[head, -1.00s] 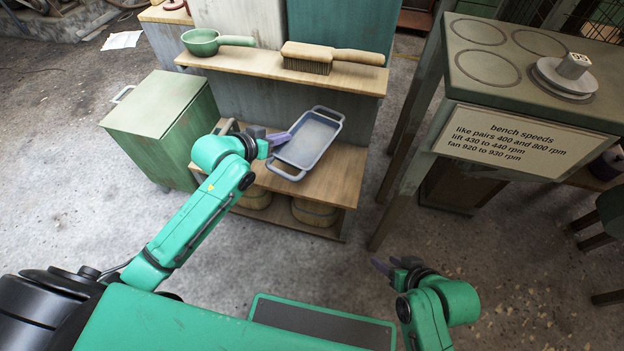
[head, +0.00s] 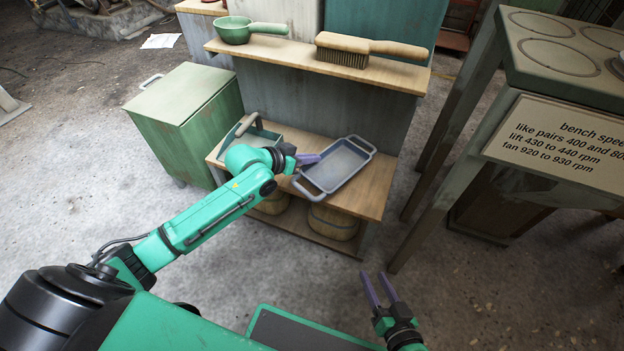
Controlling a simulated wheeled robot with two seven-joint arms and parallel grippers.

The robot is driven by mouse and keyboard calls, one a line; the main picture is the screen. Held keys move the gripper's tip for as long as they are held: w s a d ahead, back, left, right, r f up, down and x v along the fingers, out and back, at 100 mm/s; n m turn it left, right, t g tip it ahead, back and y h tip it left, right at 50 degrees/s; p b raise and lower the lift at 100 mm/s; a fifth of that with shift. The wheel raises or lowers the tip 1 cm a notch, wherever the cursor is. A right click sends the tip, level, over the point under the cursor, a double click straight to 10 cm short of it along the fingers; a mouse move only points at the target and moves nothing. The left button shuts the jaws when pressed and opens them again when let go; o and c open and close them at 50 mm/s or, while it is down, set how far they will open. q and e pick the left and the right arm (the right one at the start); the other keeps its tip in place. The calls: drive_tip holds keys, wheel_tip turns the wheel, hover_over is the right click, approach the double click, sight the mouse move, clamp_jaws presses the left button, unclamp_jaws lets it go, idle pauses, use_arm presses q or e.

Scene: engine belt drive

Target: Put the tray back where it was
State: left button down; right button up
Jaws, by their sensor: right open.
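The grey-blue tray (head: 338,173), with a handle at each end, is at the right part of the lower wooden shelf, set at an angle. It looks flat on the shelf board. My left gripper (head: 309,159) is at the tray's left long side, with its purple fingers against or just over the rim. I cannot tell whether they are closed on it. My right gripper (head: 380,289) is open and empty, over the floor in front of the shelf, away from the tray.
A green caddy with a wooden handle (head: 262,138) sits left of the tray. The upper shelf (head: 290,53) above holds a green pan (head: 236,31) and a brush (head: 345,55). A green chest (head: 170,98) stands left, a signed bench (head: 560,140) right. Wooden tubs (head: 334,222) are below.

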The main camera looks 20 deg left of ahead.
sight(311, 171)
use_arm(q)
wheel_tip(311, 171, down, 3)
drive_tip(key=shift+r+b, duration=0.15)
drive_tip(key=shift+b, duration=0.25)
wheel_tip(311, 171, down, 3)
drive_tip(key=shift+b, duration=0.75)
drive_tip(key=shift+r, duration=0.1)
drive_tip(key=c, duration=1.1)
unclamp_jaws()
use_arm(e)
drive_tip(key=w, duration=0.1)
drive_tip(key=w+r+t, duration=0.1)
drive_tip(key=w, duration=0.1)
drive_tip(key=w+r+t, duration=0.1)
drive_tip(key=shift+w+d, duration=0.1)
drive_tip(key=shift+w, duration=0.05)
